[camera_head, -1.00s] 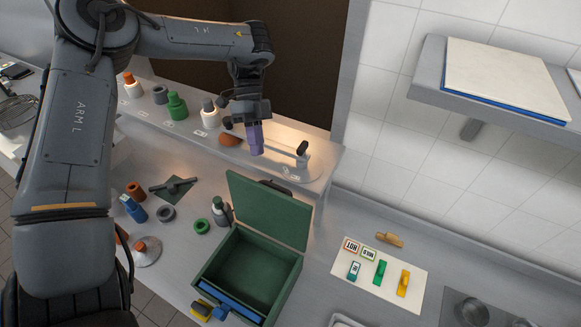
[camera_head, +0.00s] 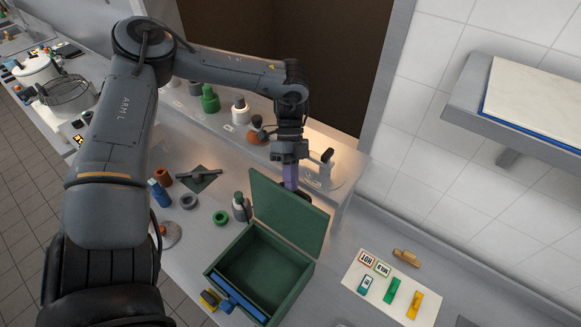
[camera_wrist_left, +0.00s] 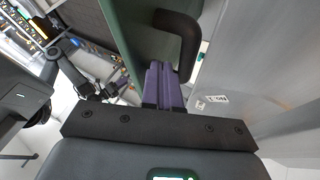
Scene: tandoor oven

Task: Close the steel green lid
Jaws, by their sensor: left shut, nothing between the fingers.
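The green steel lid (camera_head: 288,213) stands raised, leaning back, at the rear of an open green box (camera_head: 262,262). In the head view my left gripper (camera_head: 290,184) points down just behind the lid's upper edge, its purple fingers shut and empty. In the left wrist view the purple fingertips (camera_wrist_left: 161,68) lie close to the lid's back face (camera_wrist_left: 138,35) and beside a dark curved handle (camera_wrist_left: 184,40). Whether they touch the lid I cannot tell. My right gripper is out of view.
A blue strip (camera_head: 240,297) runs along the box's front, near a yellow item (camera_head: 210,300). A bottle (camera_head: 240,207) stands left of the lid. A white board (camera_head: 388,292) with coloured tags lies to the right. A ledge with several bottles runs behind.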

